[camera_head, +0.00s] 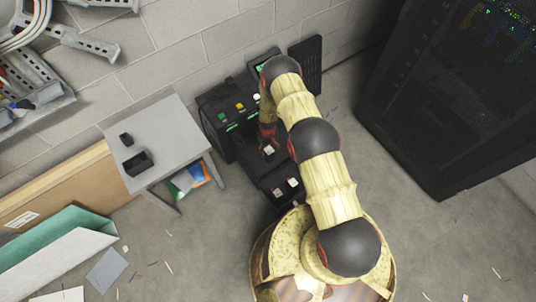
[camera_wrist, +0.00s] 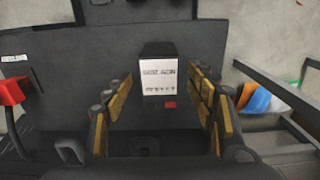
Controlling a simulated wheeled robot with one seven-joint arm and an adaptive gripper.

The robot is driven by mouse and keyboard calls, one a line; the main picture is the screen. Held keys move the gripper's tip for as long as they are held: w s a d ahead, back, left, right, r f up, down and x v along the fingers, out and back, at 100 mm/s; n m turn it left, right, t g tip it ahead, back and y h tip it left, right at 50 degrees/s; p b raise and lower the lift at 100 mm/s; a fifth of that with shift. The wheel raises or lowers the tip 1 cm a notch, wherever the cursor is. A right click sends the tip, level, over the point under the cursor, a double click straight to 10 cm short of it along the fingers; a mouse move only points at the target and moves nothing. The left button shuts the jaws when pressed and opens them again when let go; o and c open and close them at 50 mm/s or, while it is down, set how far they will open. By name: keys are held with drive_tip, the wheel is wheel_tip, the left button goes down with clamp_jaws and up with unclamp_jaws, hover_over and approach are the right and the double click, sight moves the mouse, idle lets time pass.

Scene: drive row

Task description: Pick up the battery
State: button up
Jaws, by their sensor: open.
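The battery is probably the small black block with a white printed label (camera_wrist: 157,80) in the wrist view, on a dark flat surface (camera_wrist: 100,45). My gripper (camera_wrist: 161,97) is open, with one yellow-padded finger on each side of the block. Clear gaps show between the fingers and the block, so it is not held. In the head view, a white-labelled block (camera_head: 269,150) shows just below my gripper (camera_head: 267,132), partly crowded by my arm. Two more small blocks with pale labels (camera_head: 276,192) (camera_head: 292,183) lie on a lower black surface nearer my base.
A black machine (camera_head: 222,115) with coloured buttons stands against the wall. A grey table (camera_head: 165,135) to its left bears two small black containers. A tall dark rack (camera_head: 440,110) stands at right. A red part (camera_wrist: 12,91) is left in the wrist view. Floor between table and base is mostly clear.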

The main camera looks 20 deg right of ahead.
wheel_tip(320, 180, down, 3)
drive_tip(key=shift+r+b, duration=0.1)
drive_tip(key=shift+b, duration=0.3)
clamp_jaws()
idle(0.4)
idle(0.5)
